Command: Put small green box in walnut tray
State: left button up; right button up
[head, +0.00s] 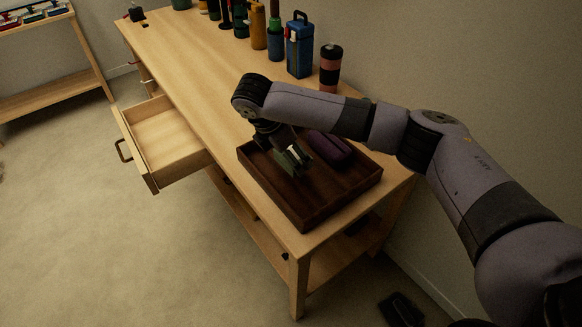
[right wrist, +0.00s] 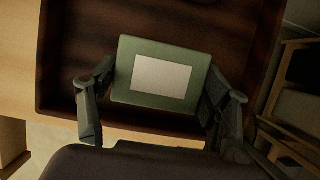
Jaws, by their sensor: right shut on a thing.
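The small green box (right wrist: 125,72) has a pale label on its face and sits between the fingers of my right gripper (right wrist: 160,108), which is shut on it. In the head view the green box (head: 291,161) shows under the right gripper (head: 285,152), over the left part of the walnut tray (head: 318,212). The dark walnut tray also fills much of the right wrist view (right wrist: 75,50). I cannot tell whether the box touches the tray floor. My left gripper is not in view.
A dark purple box (head: 330,146) lies in the tray's back part. Several bottles and containers, including a blue one (head: 300,48) and a pink and black one (head: 330,68), line the table's back edge. An open drawer (head: 165,140) sticks out at the table's front.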

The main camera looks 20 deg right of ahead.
jog(key=shift+f, duration=2.4)
jog(key=shift+f, duration=0.1)
jog(key=o, duration=1.2)
jog(key=v, duration=1.2)
